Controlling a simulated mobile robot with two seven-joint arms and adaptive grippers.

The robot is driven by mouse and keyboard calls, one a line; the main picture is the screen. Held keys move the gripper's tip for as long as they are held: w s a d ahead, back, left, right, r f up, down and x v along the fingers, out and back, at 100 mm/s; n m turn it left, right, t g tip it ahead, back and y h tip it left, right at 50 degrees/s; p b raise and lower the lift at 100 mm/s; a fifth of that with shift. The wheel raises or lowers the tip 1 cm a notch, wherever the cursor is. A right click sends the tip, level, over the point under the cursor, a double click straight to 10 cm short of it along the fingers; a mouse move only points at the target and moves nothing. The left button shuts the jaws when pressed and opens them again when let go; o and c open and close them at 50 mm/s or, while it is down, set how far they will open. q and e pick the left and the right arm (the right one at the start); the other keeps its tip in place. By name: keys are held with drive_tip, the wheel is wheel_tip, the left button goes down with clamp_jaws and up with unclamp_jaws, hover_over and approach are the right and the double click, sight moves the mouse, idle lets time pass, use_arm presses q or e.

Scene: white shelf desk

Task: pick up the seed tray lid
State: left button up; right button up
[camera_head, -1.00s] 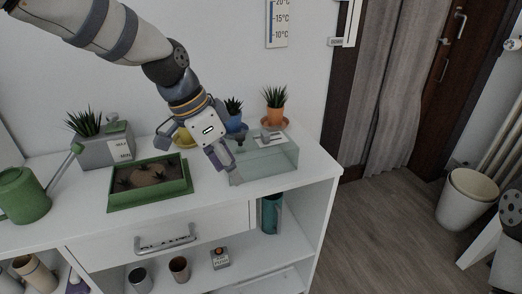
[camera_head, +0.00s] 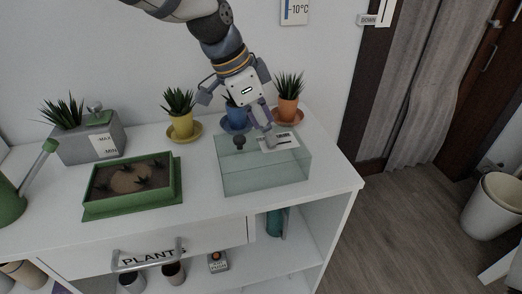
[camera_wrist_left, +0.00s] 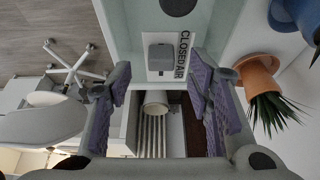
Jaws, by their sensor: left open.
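The seed tray lid (camera_head: 265,172) is a clear, pale green box standing on the white desk. It has a dark knob (camera_head: 239,141) on top and a white label with a small grey tab (camera_wrist_left: 160,58), reading "CLOSED AIR" in the left wrist view. The green seed tray (camera_head: 130,190), with soil and small plants, stands apart to the left of the lid. My left gripper (camera_head: 237,120) is open and empty above the back of the lid, one finger in front of the label. In the left wrist view the tab appears between its spread fingers (camera_wrist_left: 160,88). My right gripper is out of view.
Potted plants in a yellow pot (camera_head: 181,127), a blue pot (camera_head: 237,117) and an orange pot (camera_head: 288,110) stand close behind the lid. A grey planter (camera_head: 92,142) and a green watering can (camera_head: 10,200) are at the left. The desk's right edge is near the lid.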

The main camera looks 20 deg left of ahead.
use_arm(q)
drive_tip(key=shift+x, duration=1.25)
drive_tip(key=shift+a+r, duration=0.1)
drive_tip(key=shift+r, duration=0.05)
drive_tip(key=shift+c, duration=1.4)
clamp_jaws()
